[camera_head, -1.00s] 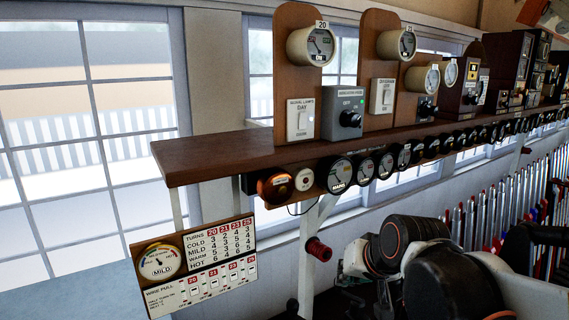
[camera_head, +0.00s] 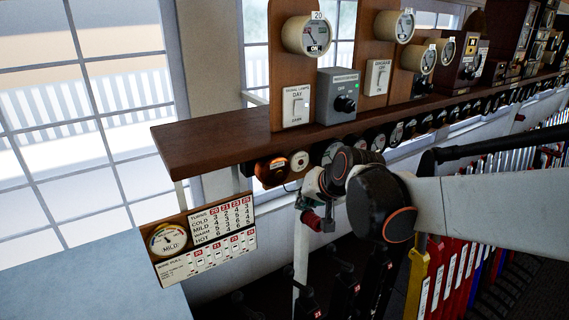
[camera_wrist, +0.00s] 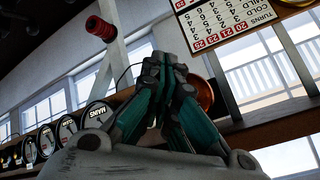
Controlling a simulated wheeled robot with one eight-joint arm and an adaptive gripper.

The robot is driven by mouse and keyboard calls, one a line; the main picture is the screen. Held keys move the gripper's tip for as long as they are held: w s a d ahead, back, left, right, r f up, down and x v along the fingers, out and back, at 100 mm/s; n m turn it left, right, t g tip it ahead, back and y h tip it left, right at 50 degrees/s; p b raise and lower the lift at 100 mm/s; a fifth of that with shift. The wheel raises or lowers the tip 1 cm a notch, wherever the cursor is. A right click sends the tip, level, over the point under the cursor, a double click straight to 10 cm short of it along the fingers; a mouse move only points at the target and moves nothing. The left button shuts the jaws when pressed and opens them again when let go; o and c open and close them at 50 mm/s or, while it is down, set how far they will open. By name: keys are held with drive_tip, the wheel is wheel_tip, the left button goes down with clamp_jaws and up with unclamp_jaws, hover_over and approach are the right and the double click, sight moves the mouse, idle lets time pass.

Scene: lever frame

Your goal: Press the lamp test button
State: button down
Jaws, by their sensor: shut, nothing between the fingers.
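The likely lamp test button is a small cream round fitting with a reddish centre (camera_head: 299,161), under the front edge of the wooden shelf in the head view. It sits between a copper dome (camera_head: 271,171) and a row of round black gauges. My gripper (camera_head: 305,194) is below and slightly right of it in the head view, with my arm reaching in from the right. In the wrist view my gripper (camera_wrist: 164,62) has its teal fingers together and empty. They cover the place between the copper dome (camera_wrist: 204,94) and the MAINS gauge (camera_wrist: 97,116), so the button is hidden there. Contact is not visible.
The wooden shelf (camera_head: 215,152) carries switches and dials. A red knob (camera_head: 313,222) is just below my gripper on a pale post. A chart board (camera_head: 207,246) hangs to the left. Coloured levers (camera_head: 455,270) stand at the right.

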drive_tip(key=w+a, duration=0.5)
drive_tip(key=w, duration=0.2)
drive_tip(key=shift+w+b, duration=0.15)
drive_tip(key=shift+b, duration=0.3)
idle(1.3)
drive_tip(key=shift+w+a, duration=0.2)
drive_tip(key=shift+w, duration=0.15)
drive_tip(key=shift+w+a, duration=0.3)
drive_tip(key=shift+w, duration=0.1)
idle(0.8)
drive_tip(key=shift+s+d, duration=0.1)
idle(0.3)
drive_tip(key=shift+s+d+b, duration=0.3)
drive_tip(key=shift+s+d, duration=0.15)
drive_tip(key=shift+s, duration=0.2)
drive_tip(key=s+d, duration=0.2)
drive_tip(key=s, duration=0.2)
drive_tip(key=shift+s+d, duration=0.1)
drive_tip(key=shift+d, duration=0.3)
